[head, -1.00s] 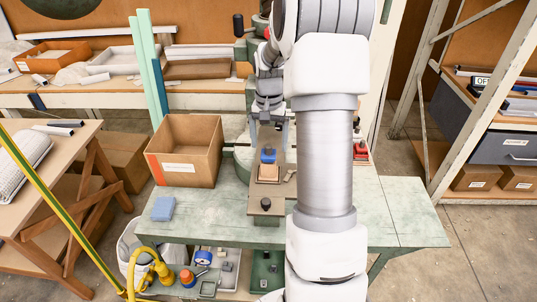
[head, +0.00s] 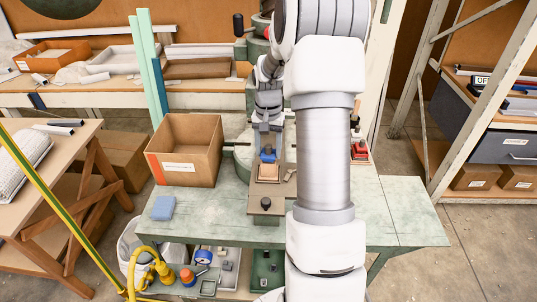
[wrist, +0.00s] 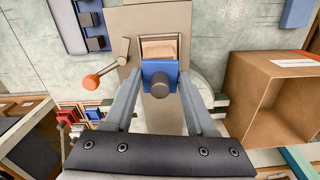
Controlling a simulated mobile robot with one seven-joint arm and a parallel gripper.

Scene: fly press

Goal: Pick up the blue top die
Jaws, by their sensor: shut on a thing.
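The blue top die (head: 268,157) has a dark round stub on top and also shows in the wrist view (wrist: 160,70). My gripper (head: 268,146) comes down from above. In the wrist view its two fingers (wrist: 160,82) close on the die's left and right sides. Whether the die still touches what is under it cannot be told.
A lever with an orange knob (wrist: 92,82) is left of the die in the wrist view. An open cardboard box (head: 186,150) stands on the green bench to the left. A blue block (head: 163,208) lies at its front left.

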